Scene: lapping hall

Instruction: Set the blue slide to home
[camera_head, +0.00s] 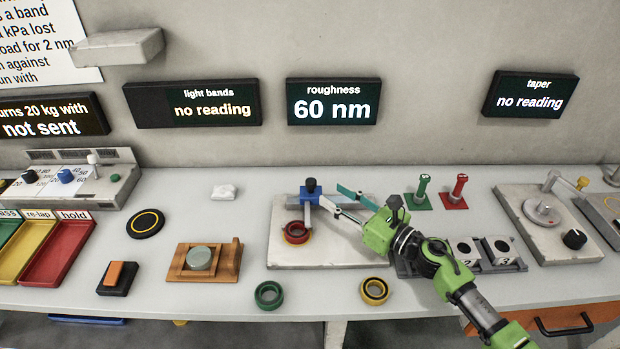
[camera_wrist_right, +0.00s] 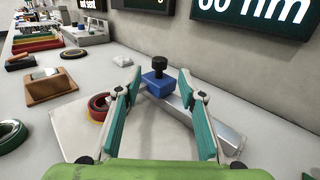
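The blue slide (camera_head: 311,190) is a small blue block with a black knob on top, on a grey metal bar over a pale plate (camera_head: 345,252). In the wrist view the blue slide (camera_wrist_right: 158,84) sits ahead, between the lines of the fingers, with the silver bar (camera_wrist_right: 205,122) running toward the lower right. My right gripper (camera_head: 340,201) is open and empty, its teal fingers pointing left at the slide. In the wrist view my right gripper (camera_wrist_right: 160,82) shows a gap between its fingertips; contact with the slide cannot be told. My left gripper is not in view.
A red-rimmed ring (camera_head: 297,232) lies on the plate beside the slide. A green ring (camera_head: 269,295) and a yellow-edged ring (camera_head: 374,291) lie in front. Green (camera_head: 422,191) and red (camera_head: 457,190) handled stands are behind right. The roughness display (camera_head: 333,101) reads 60 nm.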

